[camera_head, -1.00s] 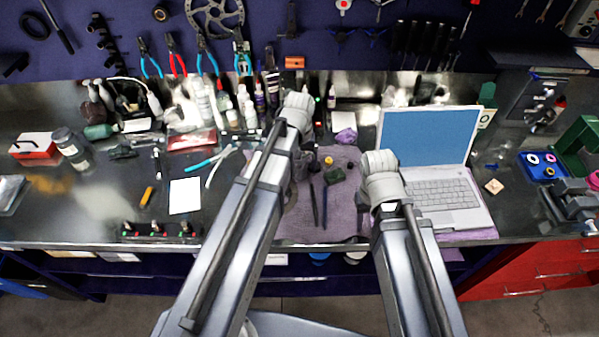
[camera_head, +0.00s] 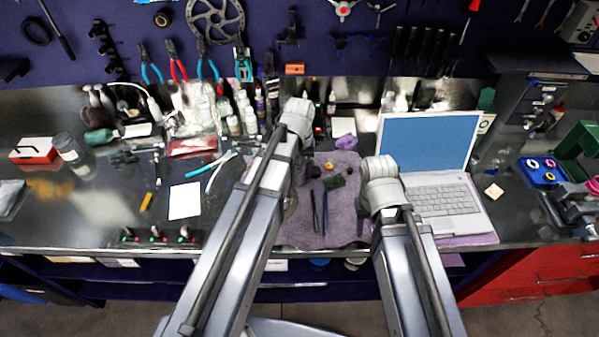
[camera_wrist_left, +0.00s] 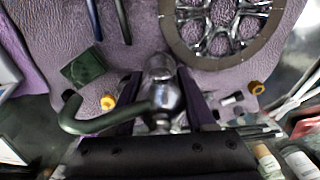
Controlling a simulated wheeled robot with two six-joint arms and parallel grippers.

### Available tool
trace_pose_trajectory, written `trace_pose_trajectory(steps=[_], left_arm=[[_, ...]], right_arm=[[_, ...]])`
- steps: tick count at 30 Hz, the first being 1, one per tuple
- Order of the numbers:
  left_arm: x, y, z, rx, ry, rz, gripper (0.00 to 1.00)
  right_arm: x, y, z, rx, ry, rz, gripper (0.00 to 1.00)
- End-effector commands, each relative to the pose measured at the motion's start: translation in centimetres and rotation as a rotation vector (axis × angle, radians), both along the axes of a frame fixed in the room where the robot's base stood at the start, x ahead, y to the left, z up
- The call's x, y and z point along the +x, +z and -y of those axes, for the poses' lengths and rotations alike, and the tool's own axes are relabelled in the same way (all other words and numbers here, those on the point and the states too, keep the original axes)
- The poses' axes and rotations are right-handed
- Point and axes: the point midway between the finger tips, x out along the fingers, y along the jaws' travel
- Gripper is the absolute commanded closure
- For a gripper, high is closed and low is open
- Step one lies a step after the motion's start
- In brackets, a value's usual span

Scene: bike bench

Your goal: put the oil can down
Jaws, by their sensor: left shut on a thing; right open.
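The oil can (camera_wrist_left: 162,88) shows in the left wrist view as a shiny chrome body with a dark green curved piece (camera_wrist_left: 92,122) reaching out to the left. My left gripper (camera_wrist_left: 165,103) is shut on it, with one dark finger on each side. In the head view the left gripper (camera_head: 301,170) hangs over the purple cloth (camera_head: 338,228), and the arm hides most of the can. I cannot tell whether the can touches the cloth. My right gripper (camera_head: 362,222) is open at the cloth's right side, mostly hidden by its own wrist.
A round spoked metal part (camera_wrist_left: 180,40) lies on the cloth close to the can. A dark green block (camera_head: 334,182), a yellow piece (camera_head: 328,166) and dark tools (camera_head: 319,212) lie there too. A laptop (camera_head: 440,195) stands to the right. Bottles (camera_head: 232,120) line the back.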

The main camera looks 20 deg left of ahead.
Motion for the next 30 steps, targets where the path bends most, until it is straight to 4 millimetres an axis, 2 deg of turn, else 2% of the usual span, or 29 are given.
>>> trace_pose_trajectory(steps=[19, 23, 30], left_arm=[[0.0, 0.5, 0.0, 0.000, 0.000, 0.000, 1.00], [0.0, 1.5, 0.0, 0.000, 0.000, 0.000, 1.00], [0.0, 4.7, 0.0, 0.000, 0.000, 0.000, 1.00]], right_arm=[[0.0, 0.5, 0.0, 0.000, 0.000, 0.000, 0.50], [0.0, 1.5, 0.0, 0.000, 0.000, 0.000, 0.50], [0.0, 4.7, 0.0, 0.000, 0.002, 0.000, 0.50]])
